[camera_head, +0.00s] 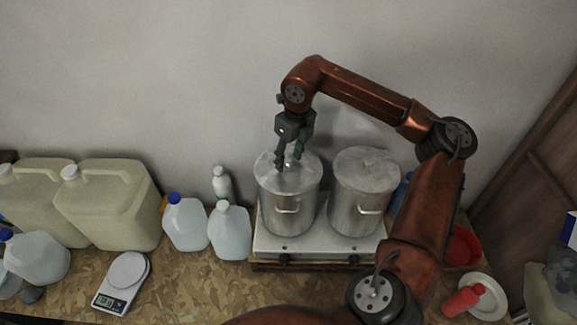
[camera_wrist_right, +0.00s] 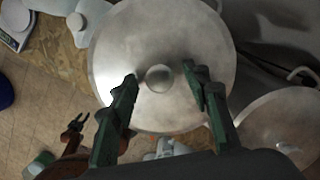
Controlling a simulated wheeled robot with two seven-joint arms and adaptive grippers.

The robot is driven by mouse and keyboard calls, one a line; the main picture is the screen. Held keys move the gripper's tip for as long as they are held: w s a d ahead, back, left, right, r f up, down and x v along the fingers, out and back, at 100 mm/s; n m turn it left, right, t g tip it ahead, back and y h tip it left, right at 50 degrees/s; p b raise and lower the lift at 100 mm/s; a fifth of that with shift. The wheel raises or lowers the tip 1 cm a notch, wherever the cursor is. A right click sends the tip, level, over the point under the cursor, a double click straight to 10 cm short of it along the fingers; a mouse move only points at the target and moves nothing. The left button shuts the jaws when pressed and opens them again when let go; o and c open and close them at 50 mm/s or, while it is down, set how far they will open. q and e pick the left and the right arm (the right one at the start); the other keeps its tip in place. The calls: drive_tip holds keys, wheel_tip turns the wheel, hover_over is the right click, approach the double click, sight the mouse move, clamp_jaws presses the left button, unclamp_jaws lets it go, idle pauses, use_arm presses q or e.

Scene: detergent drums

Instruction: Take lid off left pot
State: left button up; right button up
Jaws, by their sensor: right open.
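The left pot (camera_head: 287,205) is a tall metal pot with a side handle, standing on the left of the stove. Its round grey lid (camera_head: 300,178) is on it and shows from above in the right wrist view (camera_wrist_right: 190,30). A round knob (camera_wrist_right: 158,78) sits at the lid's middle. My right gripper (camera_head: 288,165) is open above the lid. In the wrist view its green fingers (camera_wrist_right: 160,76) are on either side of the knob; contact cannot be told. My left gripper (camera_wrist_right: 77,124) shows small and dark at the wrist view's lower left, away from the pot.
A second lidded pot (camera_head: 358,205) stands close to the right on the same stove (camera_head: 318,246). Clear jugs (camera_head: 230,232) and a white bottle (camera_head: 222,184) stand left of it. A scale (camera_head: 125,275) and large canisters (camera_head: 118,210) are further left. The wall is close behind.

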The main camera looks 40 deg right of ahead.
drive_tip(key=shift+c, duration=0.6)
clamp_jaws()
drive_tip(key=shift+r, duration=0.1)
